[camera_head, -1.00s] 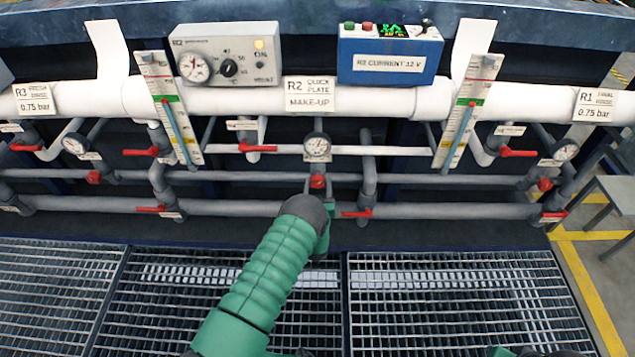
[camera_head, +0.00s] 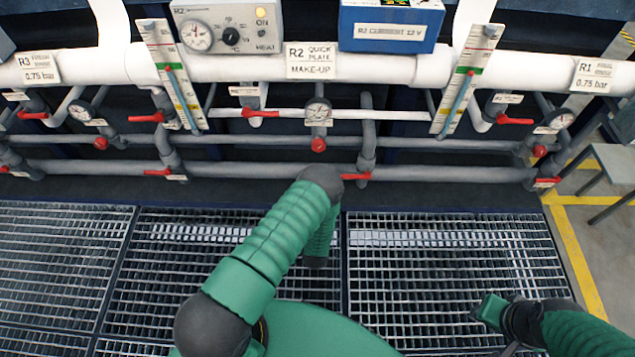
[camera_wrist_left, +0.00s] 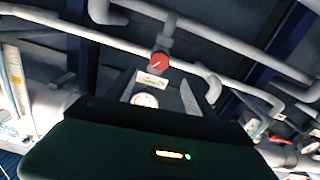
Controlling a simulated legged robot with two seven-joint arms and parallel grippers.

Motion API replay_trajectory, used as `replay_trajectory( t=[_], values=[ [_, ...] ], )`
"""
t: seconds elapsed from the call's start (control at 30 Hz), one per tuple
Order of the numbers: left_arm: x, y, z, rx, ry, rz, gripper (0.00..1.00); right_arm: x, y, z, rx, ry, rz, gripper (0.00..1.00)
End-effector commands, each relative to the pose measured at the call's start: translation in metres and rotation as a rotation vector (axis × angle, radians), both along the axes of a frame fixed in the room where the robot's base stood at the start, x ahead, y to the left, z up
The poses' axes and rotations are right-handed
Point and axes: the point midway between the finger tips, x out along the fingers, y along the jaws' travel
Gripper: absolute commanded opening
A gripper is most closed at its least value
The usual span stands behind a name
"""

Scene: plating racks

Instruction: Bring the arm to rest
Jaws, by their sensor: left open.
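My left arm (camera_head: 275,245) is green and ribbed, and bends at a dark joint in the middle of the head view. Its end hangs down behind the forearm over the grating, so the fingers are hidden there. In the left wrist view, the left gripper (camera_wrist_left: 170,84) is open, its dark green body filling the lower middle. Nothing shows held in it; a round gauge and a red knob lie beyond. My right arm (camera_head: 580,332) is at the lower right of the head view.
Grey pipes (camera_head: 240,169) with red valve handles and gauges run across the back under a white pipe (camera_head: 270,68). A heater box (camera_head: 228,27) and a blue current box (camera_head: 390,25) stand above. Metal grating (camera_head: 440,270) in front is bare. A grey bench (camera_head: 615,170) stands right.

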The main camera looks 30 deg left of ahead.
Motion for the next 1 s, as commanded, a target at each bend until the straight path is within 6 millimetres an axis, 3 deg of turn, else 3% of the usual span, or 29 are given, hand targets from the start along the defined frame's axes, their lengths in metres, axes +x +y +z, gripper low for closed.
replay_trajectory(
  t=[0.2, 0.63, 0.73, 0.83, 0.9, 1.0],
  values=[
    [-0.017, -0.011, -0.001, -0.001, 0.001, 0.000, 0.63, 0.000, 0.000, 0.006, 0.000, 0.000, 0.000, 0.36],
    [-0.016, -0.011, 0.000, -0.003, 0.001, -0.001, 0.63, 0.000, 0.000, 0.005, 0.000, 0.000, 0.000, 0.36],
    [0.000, -0.014, 0.008, -0.038, 0.034, -0.016, 0.63, 0.000, 0.000, 0.005, 0.000, 0.000, 0.000, 0.36],
    [0.030, -0.025, 0.027, -0.121, 0.134, -0.060, 0.63, 0.000, 0.000, 0.006, 0.000, 0.000, 0.000, 0.36],
    [0.048, -0.040, 0.045, -0.192, 0.244, -0.115, 0.63, 0.000, 0.000, 0.005, 0.000, 0.000, 0.000, 0.36],
    [0.052, -0.068, 0.075, -0.269, 0.421, -0.205, 0.63, 0.000, 0.000, 0.005, 0.000, 0.000, 0.000, 0.36]
  ],
)
